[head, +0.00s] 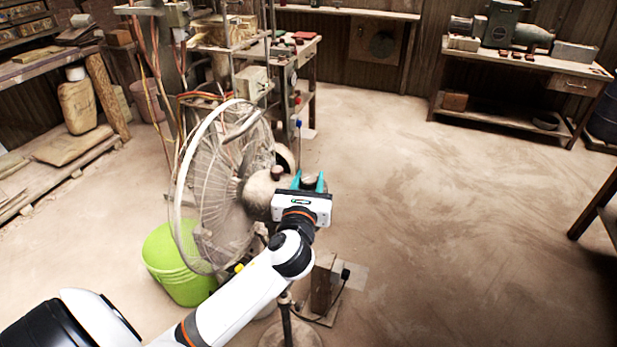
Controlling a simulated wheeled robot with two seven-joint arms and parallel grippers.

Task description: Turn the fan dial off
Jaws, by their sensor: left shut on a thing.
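A large pedestal fan (222,190) with a wire cage stands left of centre, facing left. Its dusty motor housing (258,190) sits behind the cage. My left gripper (308,181) is at the rear of the motor housing, its teal fingers pointing away from me. The fingers are shut on a small dark knob-like part (309,183) there, which looks like the fan dial. The gripper body hides part of the housing, and the dial's setting cannot be read. My right gripper is not in view.
A lime green bucket (178,265) stands below the fan. A wooden block with a cable (323,285) is on the floor near the fan stand. A workbench with a machine (520,62) is at the back right. The floor to the right is clear.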

